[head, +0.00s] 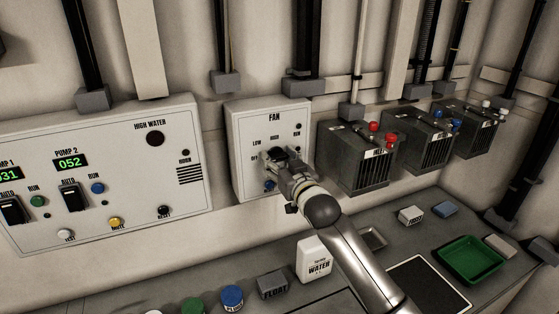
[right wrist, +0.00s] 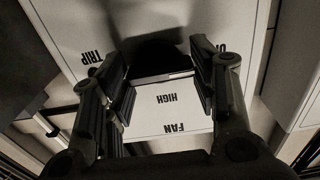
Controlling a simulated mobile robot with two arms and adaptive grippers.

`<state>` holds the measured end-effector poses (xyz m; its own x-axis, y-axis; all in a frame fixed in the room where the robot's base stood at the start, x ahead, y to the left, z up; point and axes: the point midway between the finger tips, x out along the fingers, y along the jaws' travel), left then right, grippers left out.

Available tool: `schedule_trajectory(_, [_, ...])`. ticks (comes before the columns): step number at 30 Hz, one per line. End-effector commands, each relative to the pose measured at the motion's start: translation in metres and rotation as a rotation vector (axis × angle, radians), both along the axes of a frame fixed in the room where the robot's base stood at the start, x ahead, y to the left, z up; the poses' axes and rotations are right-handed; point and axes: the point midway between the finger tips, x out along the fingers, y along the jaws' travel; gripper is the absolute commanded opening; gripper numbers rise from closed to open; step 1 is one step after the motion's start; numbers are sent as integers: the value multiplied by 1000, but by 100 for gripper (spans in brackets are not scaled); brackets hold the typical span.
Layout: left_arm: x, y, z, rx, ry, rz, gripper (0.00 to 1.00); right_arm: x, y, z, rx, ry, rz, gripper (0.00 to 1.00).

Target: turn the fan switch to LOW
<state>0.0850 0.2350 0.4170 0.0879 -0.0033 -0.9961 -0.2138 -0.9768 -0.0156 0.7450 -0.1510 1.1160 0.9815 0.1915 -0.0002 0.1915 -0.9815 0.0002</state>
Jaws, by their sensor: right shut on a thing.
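The FAN panel (head: 240,120) is a pale box on the wall with LOW, HIGH and OFF printed around its switch. The fan switch (head: 279,153) is a dark knob, mostly hidden in the head view by my right gripper (head: 270,161). In the right wrist view the black knob (right wrist: 160,50) sits between the two fingers of my right gripper (right wrist: 162,82), which is shut on it. HIGH and FAN read upside down below it there. I cannot tell which label the knob points to. My left gripper is not in view.
A pump panel (head: 125,200) with displays and switches hangs to the left. Several dark transformer boxes (head: 355,160) with red and blue terminals are to the right. Below, a bench holds a WATER container (head: 314,258), a FLOAT block (head: 272,285) and a green tray (head: 470,260).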

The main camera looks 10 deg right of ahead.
Motion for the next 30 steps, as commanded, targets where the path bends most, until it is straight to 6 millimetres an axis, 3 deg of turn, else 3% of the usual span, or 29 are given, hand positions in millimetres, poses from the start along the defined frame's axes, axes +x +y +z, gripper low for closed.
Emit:
schedule_trajectory(11, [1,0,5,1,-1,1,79,0,0,0,75,17,0,30])
schedule_trajectory(30, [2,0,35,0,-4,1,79,0,-1,3,564,111,-1,30])
